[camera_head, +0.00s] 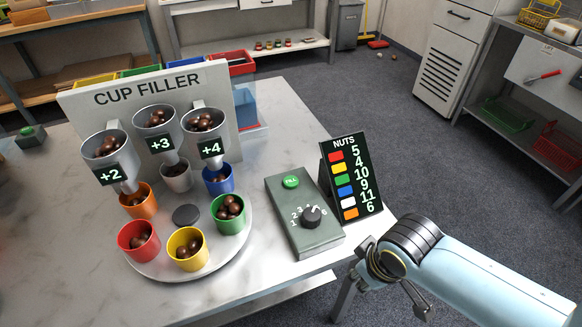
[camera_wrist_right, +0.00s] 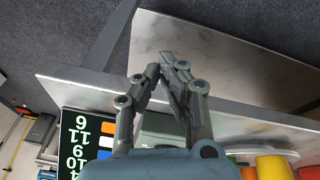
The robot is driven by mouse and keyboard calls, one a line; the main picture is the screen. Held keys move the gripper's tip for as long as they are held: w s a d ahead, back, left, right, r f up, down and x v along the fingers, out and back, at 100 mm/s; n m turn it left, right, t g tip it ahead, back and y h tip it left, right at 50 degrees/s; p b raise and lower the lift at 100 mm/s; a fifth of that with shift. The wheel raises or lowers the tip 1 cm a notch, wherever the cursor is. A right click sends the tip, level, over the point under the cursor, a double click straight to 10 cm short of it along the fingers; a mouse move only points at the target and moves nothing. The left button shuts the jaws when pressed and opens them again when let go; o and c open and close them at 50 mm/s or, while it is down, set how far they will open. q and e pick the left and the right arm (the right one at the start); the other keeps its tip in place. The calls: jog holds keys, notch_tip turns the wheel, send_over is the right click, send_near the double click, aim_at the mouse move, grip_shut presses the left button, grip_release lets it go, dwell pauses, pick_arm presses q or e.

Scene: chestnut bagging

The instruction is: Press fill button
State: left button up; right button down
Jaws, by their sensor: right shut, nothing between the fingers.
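The green fill button (camera_head: 291,182) sits on the far end of a grey-green control box (camera_head: 290,215) near the table's right side. A black dial (camera_head: 311,216) with numbers around it is on the nearer end; its exact setting is hard to read. My right gripper (camera_head: 362,262) is shut and empty, beyond the table's right edge, to the right of and nearer than the box, apart from the button. In the right wrist view its fingers (camera_wrist_right: 160,66) come together over the table edge, and they partly hide the box. My left gripper is not in view.
A black nuts sign (camera_head: 349,178) stands right of the box. A round turntable (camera_head: 158,265) holds coloured cups of nuts under the cup filler's funnels (camera_head: 106,145). The white table (camera_head: 60,290) is clear at front left.

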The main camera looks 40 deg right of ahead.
jog(key=w+a+r+n+t+p, duration=0.1)
jog(key=w+r+p, duration=0.2)
jog(key=r, duration=0.7)
jog(key=w+r+n+t+p, duration=0.1)
jog(key=w+r+p, duration=0.15)
jog(key=r, duration=0.75)
jog(key=n+t, duration=0.5)
jog(key=n, duration=0.1)
send_over(288, 182)
notch_tip(288, 182, down, 3)
jog(key=shift+y+p, duration=0.3)
jog(key=shift+p, duration=0.1)
jog(key=shift+f, duration=0.1)
notch_tip(288, 182, down, 8)
jog(key=b, duration=0.8)
jog(key=shift+f+b, duration=0.3)
jog(key=shift+f, duration=0.05)
